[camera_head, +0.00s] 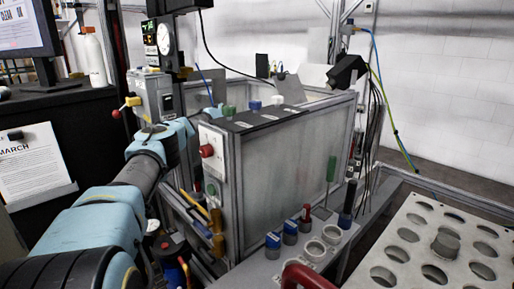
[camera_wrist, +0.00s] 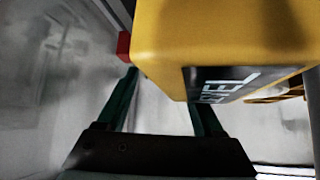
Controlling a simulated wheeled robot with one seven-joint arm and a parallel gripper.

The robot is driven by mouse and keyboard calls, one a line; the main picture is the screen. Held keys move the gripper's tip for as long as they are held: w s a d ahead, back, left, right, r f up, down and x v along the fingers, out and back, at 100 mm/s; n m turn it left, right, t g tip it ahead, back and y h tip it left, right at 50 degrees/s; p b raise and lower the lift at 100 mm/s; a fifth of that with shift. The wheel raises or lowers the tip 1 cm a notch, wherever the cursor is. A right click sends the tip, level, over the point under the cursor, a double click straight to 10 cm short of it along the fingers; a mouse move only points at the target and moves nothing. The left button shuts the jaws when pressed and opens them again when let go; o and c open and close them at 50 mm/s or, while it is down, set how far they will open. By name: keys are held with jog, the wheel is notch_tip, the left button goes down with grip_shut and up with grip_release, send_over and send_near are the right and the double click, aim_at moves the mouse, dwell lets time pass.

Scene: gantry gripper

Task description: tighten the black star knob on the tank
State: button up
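I cannot make out a black star knob in either view. A large box with translucent grey panels in a metal frame (camera_head: 290,172) stands mid-picture in the head view; I cannot tell if it is the tank. My gripper (camera_wrist: 162,106) shows in the wrist view as two dark green fingers spread apart, with nothing visible between them. A yellow block (camera_wrist: 225,35) with a dark lettered label fills the upper right there and covers the right fingertip. In the head view my arm reaches from the lower left to the box's left side; the gripper itself is not discernible.
A red button (camera_head: 207,150) sits on a white panel at the box's left corner. Blue-capped cylinders (camera_head: 273,243) stand in front of the box. A plate with round holes (camera_head: 408,236) lies at the lower right. A monitor (camera_head: 24,30) is at the upper left.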

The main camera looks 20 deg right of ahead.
jog(key=shift+o, duration=0.3)
jog(key=shift+a+r, duration=0.2)
jog(key=shift+a, duration=0.1)
jog(key=b+v, duration=0.2)
jog(key=v, duration=0.8)
jog(key=shift+s+r, duration=0.1)
